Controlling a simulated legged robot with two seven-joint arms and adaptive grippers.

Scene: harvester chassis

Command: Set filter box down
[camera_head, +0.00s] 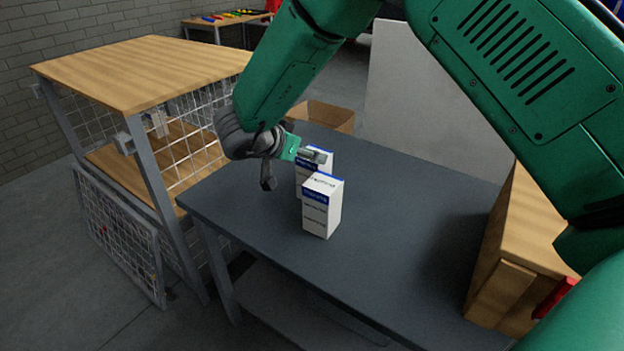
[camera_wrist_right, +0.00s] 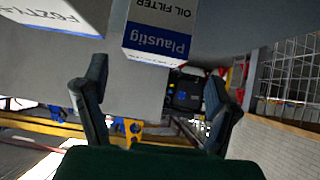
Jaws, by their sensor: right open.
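Two white filter boxes with blue bands stand upright on the dark grey table. The front filter box (camera_head: 321,208) is nearer the camera. The rear filter box (camera_head: 325,163) stands just behind it, partly hidden by it and by my gripper. My right gripper (camera_head: 292,168) is left of the boxes, close to the rear one; whether it touches cannot be told. In the right wrist view, my gripper (camera_wrist_right: 150,98) has its fingers wide apart with nothing between them. One box marked "OIL FILTER" (camera_wrist_right: 160,28) shows beyond the fingers, and another box (camera_wrist_right: 62,14) is at upper left. My left gripper is not in view.
The grey table (camera_head: 400,215) is clear right of the boxes. An open cardboard box (camera_head: 326,116) is behind. A wooden crate (camera_head: 520,250) stands at the table's right side. A wood-topped mesh cage (camera_head: 145,75) is at left, and a pale panel (camera_head: 420,100) stands behind the table.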

